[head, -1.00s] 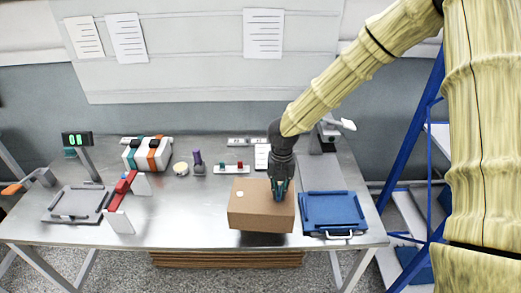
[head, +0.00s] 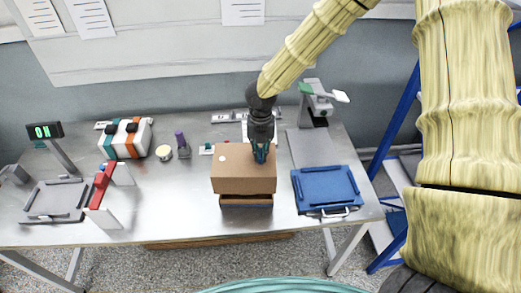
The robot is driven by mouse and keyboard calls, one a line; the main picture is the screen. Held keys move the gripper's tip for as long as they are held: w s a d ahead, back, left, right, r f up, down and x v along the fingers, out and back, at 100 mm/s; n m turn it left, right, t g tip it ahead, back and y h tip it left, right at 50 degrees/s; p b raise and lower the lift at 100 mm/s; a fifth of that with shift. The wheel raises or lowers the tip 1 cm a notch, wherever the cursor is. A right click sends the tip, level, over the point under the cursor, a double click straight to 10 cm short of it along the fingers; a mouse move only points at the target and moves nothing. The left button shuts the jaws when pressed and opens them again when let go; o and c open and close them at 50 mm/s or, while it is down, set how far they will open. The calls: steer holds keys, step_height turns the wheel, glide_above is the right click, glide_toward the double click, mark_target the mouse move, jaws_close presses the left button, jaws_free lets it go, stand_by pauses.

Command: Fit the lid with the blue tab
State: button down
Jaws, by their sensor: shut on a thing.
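A brown box-shaped lid (head: 240,177) with a small white spot on its top is at the middle of the table's front half. My gripper (head: 261,155) comes down from above and is shut at the lid's top, right of its middle. Its fingertips hide what they grip, and I cannot make out a blue tab there. Just below the lid's front face, a lower part (head: 245,203) shows with a brown strip and a dark blue front. A dark gap lies between it and the lid, so the lid seems held slightly above it.
A blue tray (head: 327,186) with a handle lies close to the right. A red-topped stand (head: 104,184), a grey tray (head: 57,201) and a striped unit (head: 125,138) are at the left. A clamp-like device (head: 316,105) stands behind right.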

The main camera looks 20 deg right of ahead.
mark_target(261, 164)
steer(key=shift+s+f, duration=0.35)
steer(key=shift+s, duration=0.05)
steer(key=shift+w+f+b, duration=0.25)
steer(key=shift+f+b, duration=0.2)
steer(key=shift+f, duration=0.35)
steer(key=shift+s+f, duration=0.15)
steer(key=shift+f, duration=0.4)
steer(key=shift+f+b, duration=0.75)
steer(key=shift+f, duration=0.6)
steer(key=c, duration=1.5)
jaws_free()
steer(key=shift+o, duration=0.2)
